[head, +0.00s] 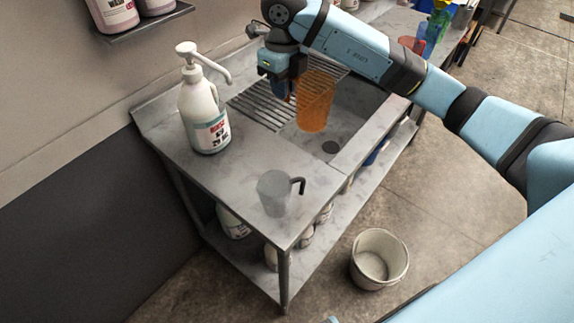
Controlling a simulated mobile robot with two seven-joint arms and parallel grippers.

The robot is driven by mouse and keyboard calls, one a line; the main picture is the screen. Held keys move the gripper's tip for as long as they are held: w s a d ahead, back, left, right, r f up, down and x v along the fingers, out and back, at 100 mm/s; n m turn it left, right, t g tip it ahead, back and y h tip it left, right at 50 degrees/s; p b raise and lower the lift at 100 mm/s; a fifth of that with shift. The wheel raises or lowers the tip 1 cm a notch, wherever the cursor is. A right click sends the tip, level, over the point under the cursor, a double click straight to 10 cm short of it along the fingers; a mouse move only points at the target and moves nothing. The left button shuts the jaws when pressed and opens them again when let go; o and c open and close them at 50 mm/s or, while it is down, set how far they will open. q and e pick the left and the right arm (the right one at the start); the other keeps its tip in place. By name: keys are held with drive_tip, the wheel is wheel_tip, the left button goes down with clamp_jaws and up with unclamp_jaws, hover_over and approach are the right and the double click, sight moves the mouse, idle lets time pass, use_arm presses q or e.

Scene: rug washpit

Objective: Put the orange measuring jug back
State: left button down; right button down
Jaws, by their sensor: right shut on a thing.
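The orange measuring jug (316,101) is translucent and looks upright above the far part of the steel sink table, over the basin and ribbed drainer area. My right gripper (287,88) is at the jug's left side and is shut on it. I cannot tell how far the jug is above the surface. The arm comes in from the right. My left gripper is not in view.
A white pump bottle (205,112) and a grey jug (273,193) stand on the steel table (240,168). A ribbed drainer (262,104) lies beside the basin. A white bucket (379,259) stands on the floor. Bottles fill the lower shelf. Coloured items stand at the far end.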

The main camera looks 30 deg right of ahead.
wheel_tip(320, 180, down, 19)
drive_tip(key=shift+f+p, duration=0.1)
drive_tip(key=shift+p, duration=1.1)
drive_tip(key=shift+f, duration=0.3)
drive_tip(key=shift+f, duration=0.2)
drive_tip(key=c, duration=1.1)
unclamp_jaws()
drive_tip(key=shift+c, duration=0.2)
drive_tip(key=shift+r, duration=0.15)
